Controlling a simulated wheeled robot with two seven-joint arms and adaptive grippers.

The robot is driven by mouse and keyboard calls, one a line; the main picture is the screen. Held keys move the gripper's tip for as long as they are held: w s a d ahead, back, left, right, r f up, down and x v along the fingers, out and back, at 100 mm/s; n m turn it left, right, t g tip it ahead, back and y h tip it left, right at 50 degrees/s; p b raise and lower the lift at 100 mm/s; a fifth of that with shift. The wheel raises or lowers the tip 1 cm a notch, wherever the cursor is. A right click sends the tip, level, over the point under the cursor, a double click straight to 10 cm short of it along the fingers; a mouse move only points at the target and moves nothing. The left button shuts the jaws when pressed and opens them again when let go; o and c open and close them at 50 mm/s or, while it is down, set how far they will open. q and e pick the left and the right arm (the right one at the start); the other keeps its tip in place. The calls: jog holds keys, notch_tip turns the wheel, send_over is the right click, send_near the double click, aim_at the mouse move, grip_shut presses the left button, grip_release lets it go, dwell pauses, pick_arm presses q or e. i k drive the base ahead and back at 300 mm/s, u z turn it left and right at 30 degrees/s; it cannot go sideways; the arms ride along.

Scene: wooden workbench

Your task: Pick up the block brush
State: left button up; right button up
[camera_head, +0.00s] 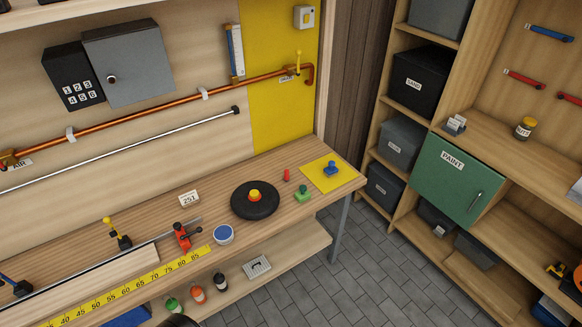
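I cannot surely make out a block brush. A small grey rectangular item (257,266) with a dark mark in its middle lies on the bench's lower shelf, right of several small bottles; I cannot tell whether it is the brush. On the bench top (222,180) are a black disc (255,208) with a red and yellow knob, a blue-topped round tin (223,235), a green knobbed piece (303,193) and a blue one (331,168) on a yellow square. Neither gripper can be made out.
A red clamp (182,237), a yellow measuring strip (130,289) and a pale board (90,282) occupy the bench's left part. A copper pipe (150,115) runs along the wall. Shelves with a green PAINT door (455,175) stand right. The grey tiled floor (375,265) between is clear.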

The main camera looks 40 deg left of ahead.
aim_at(330, 171)
jog(key=u, duration=1.3)
jog(key=i, duration=0.1)
jog(key=z, duration=0.35)
